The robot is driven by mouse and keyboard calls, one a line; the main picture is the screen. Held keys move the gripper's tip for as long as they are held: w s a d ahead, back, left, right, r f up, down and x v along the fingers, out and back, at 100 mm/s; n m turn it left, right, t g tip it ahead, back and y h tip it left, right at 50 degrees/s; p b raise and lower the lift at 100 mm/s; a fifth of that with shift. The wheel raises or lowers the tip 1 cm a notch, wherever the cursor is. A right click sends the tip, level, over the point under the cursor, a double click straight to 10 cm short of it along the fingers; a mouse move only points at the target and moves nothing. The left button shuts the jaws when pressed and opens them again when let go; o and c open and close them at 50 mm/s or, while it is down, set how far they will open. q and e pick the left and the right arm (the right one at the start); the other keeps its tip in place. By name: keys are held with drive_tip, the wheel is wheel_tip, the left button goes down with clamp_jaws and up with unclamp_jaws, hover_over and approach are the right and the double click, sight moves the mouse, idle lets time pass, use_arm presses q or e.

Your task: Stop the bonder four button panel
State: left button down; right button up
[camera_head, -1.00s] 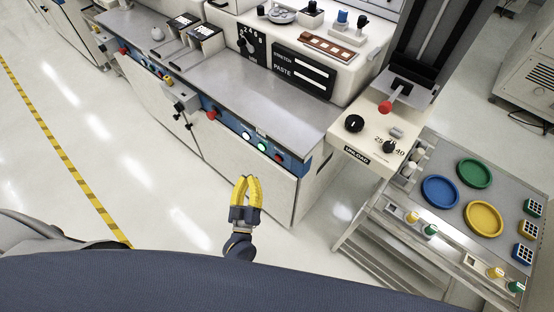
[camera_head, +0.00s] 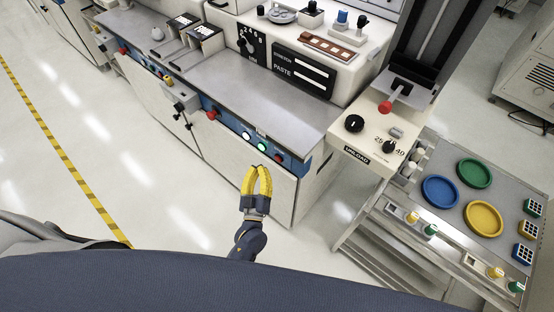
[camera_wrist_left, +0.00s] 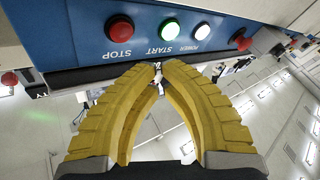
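The blue button panel (camera_head: 228,122) is on the bonder's front edge in the head view. Its red STOP button (camera_head: 279,157) is at the right end, beside the lit green START button (camera_head: 262,146) and white POWER button (camera_head: 246,135). A red knob (camera_head: 212,114) is farther left. In the left wrist view the STOP button (camera_wrist_left: 119,29) is upper left, with START (camera_wrist_left: 169,28) and POWER (camera_wrist_left: 201,30) to its right. My left gripper (camera_head: 259,168) is empty, its yellow fingertips together, just below the panel. The fingertips (camera_wrist_left: 156,68) appear apart from the buttons. My right gripper is not in view.
The steel worktop (camera_head: 250,90) lies above the panel. The UNLOAD box (camera_head: 368,140) and a cart (camera_head: 455,205) with coloured dishes stand to the right. The floor (camera_head: 150,170) in front of the bonder is clear, with a yellow-black stripe (camera_head: 60,150) at left.

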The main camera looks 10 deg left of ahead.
sight(278, 159)
use_arm(q)
drive_tip(key=shift+w+d, duration=0.45)
drive_tip(key=shift+w, duration=0.35)
drive_tip(key=shift+w+d, duration=0.45)
drive_tip(key=shift+w, duration=0.35)
drive_tip(key=c, duration=2.1)
unclamp_jaws()
clamp_jaws()
drive_tip(key=shift+w, duration=0.1)
drive_tip(key=shift+w+d, duration=0.2)
drive_tip(key=shift+w, duration=0.1)
